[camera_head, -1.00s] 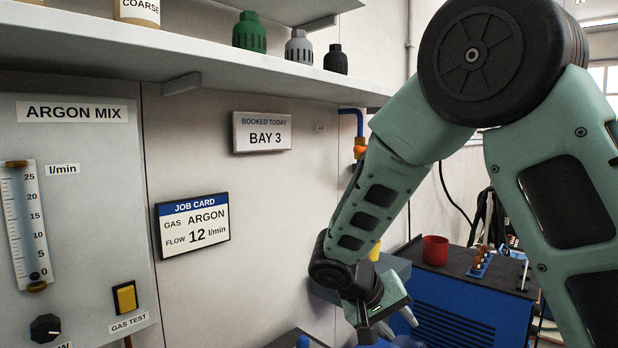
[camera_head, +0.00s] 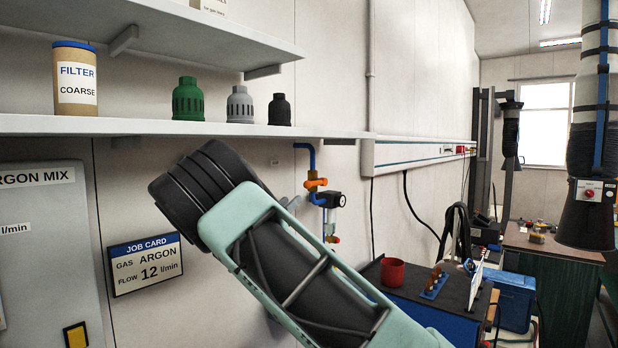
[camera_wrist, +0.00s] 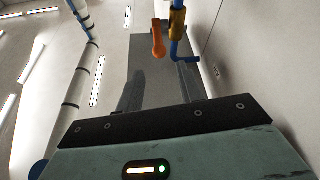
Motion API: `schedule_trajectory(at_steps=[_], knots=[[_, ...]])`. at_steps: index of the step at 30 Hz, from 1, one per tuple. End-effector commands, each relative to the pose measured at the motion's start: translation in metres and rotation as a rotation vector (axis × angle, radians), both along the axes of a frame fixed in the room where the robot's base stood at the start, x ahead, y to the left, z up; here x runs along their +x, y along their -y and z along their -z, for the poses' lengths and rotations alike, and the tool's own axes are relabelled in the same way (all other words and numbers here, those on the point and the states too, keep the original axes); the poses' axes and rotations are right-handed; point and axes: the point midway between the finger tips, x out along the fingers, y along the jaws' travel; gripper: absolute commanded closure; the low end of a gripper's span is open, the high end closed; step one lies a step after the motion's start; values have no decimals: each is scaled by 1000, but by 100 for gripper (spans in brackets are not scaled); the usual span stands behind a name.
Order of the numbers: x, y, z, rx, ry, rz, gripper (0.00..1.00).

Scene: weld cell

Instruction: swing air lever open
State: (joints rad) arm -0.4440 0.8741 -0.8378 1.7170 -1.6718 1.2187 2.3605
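The air lever is a small orange handle (camera_head: 315,183) on a blue wall pipe (camera_head: 311,158), under the shelf. In the wrist view the orange lever (camera_wrist: 158,45) stands beside the blue pipe (camera_wrist: 176,50) and its brass-coloured fitting (camera_wrist: 177,24). My gripper (camera_wrist: 160,85) shows there as two dark fingers spread apart, with nothing between them that I can see held. The lever appears beyond the fingertips, near the gap between them; contact is not visible. In the head view my arm hides most of the gripper.
A shelf (camera_head: 180,128) with a filter tin (camera_head: 75,80) and several nozzle caps runs above the lever. A black gauge (camera_head: 330,200) sits right of it. A red cup (camera_head: 392,271) stands on the blue cabinet (camera_head: 440,320) below right. A job card (camera_head: 145,264) hangs left.

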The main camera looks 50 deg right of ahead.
Motion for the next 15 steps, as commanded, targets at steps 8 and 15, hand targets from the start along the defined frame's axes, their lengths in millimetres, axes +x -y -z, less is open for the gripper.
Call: schedule_trajectory(at_steps=[8, 15], knots=[[8, 56, -28, 1, -2, 4, 63], [14, 96, -43, 2, -2, 2, 63]])
